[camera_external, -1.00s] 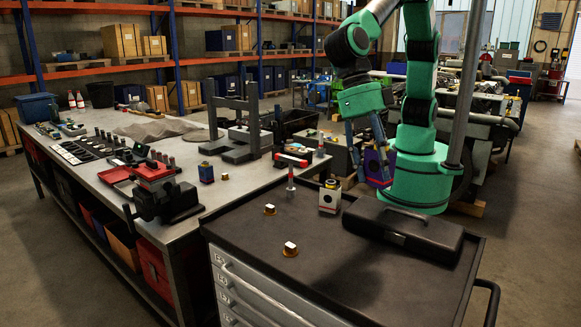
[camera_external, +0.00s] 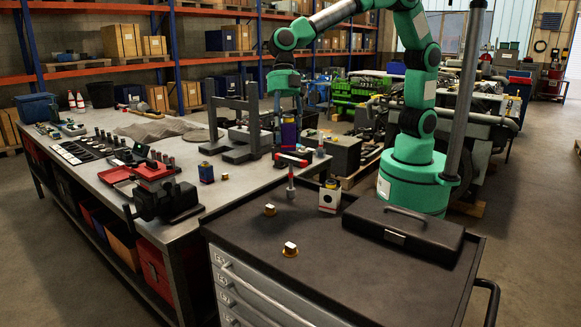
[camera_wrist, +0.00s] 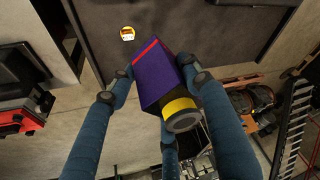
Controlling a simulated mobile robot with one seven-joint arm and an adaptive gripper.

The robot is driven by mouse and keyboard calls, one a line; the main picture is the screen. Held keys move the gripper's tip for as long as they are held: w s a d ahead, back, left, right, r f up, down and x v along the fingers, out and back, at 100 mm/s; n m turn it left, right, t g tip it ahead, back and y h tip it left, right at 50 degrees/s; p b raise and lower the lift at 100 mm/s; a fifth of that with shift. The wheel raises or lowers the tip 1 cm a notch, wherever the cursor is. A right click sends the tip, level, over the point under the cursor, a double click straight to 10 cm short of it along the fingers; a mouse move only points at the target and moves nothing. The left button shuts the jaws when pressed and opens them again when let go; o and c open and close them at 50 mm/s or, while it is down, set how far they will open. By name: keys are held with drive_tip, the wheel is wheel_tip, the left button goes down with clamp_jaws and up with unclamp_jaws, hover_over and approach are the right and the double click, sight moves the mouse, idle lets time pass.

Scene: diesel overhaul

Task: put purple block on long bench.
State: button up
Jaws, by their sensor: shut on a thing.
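The purple block (camera_external: 289,132) is a tall dark purple box with a red stripe. In the wrist view the purple block (camera_wrist: 160,78) shows a yellow band and a round grey cap at one end. My gripper (camera_external: 287,112) is shut on it, with blue fingers (camera_wrist: 160,85) on either side. The block is held in the air near the far right edge of the long bench (camera_external: 240,180), just right of the dark press frame. I cannot tell whether any of it is over the bench top.
The dark press frame (camera_external: 238,130) stands on the bench close to the block. A red-topped tool (camera_external: 291,160) and a small blue box (camera_external: 206,172) are nearby. A black-topped cabinet (camera_external: 330,250) with a black case (camera_external: 405,228) stands in front.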

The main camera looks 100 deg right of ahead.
drive_tip(key=w+d+m+t+h+b, duration=0.1)
drive_tip(key=w+d+m+b, duration=0.2)
drive_tip(key=d, duration=1.3)
drive_tip(key=d+m+t+b, duration=0.2)
drive_tip(key=d+m, duration=0.3)
drive_tip(key=d, duration=1.1)
wheel_tip(320, 180, down, 26)
drive_tip(key=shift+d+f, duration=0.15)
drive_tip(key=shift+d, duration=0.2)
drive_tip(key=shift+w, duration=0.15)
approach(232, 196)
drive_tip(key=shift+w+a+f+b, duration=0.15)
drive_tip(key=shift+w+a+b, duration=0.1)
drive_tip(key=shift+w, duration=0.15)
drive_tip(key=shift+w+a+f+b, duration=0.2)
drive_tip(key=shift+w+a, duration=0.1)
drive_tip(key=shift+w, duration=0.1)
drive_tip(key=shift+f+b, duration=0.35)
drive_tip(key=shift+f, duration=1.45)
drive_tip(key=shift+f, duration=0.15)
